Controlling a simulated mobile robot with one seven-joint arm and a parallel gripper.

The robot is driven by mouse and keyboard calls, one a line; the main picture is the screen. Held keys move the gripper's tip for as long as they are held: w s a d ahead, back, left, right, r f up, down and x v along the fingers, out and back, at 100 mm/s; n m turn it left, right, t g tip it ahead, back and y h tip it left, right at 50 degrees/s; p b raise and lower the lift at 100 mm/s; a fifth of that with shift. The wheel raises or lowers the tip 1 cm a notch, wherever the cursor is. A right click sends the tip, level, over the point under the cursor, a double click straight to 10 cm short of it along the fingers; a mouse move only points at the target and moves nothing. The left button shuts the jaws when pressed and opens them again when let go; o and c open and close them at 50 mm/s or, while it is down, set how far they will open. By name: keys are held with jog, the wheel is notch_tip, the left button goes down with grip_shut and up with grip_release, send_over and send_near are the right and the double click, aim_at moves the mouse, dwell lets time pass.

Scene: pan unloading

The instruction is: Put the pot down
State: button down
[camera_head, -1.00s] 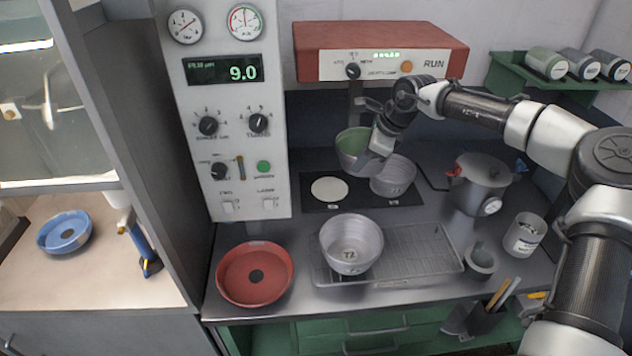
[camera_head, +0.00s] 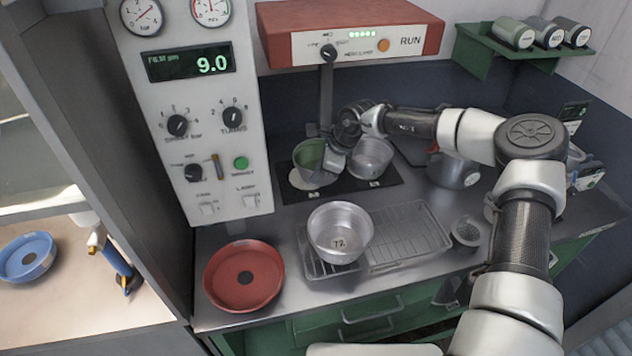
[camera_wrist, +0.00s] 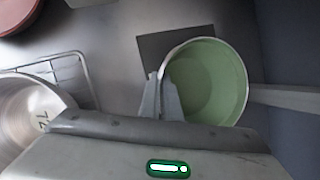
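A pot with a green inside (camera_head: 309,154) is over the right part of a white disc (camera_head: 300,181) on the dark mat at the back of the bench. I cannot tell whether its base touches the disc. My gripper (camera_head: 331,159) is at its right side in the head view. In the wrist view, my gripper (camera_wrist: 161,98) has its two fingers astride the pot's rim, and the pot (camera_wrist: 208,85) looks upright and empty. A grey metal pot (camera_head: 371,157) stands on the mat just right of my gripper.
A metal pot marked 72 (camera_head: 340,244) stands on a wire rack (camera_head: 412,240). A red round pan (camera_head: 243,276) lies at front left. A post (camera_head: 326,95) rises behind the green pot beneath the red control box (camera_head: 350,25). A lidded pot (camera_head: 455,172) stands further right.

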jog(key=shift+f, duration=1.65)
jog(key=shift+f, duration=0.1)
jog(key=c, duration=2)
grip_release()
jog(key=v, duration=1.2)
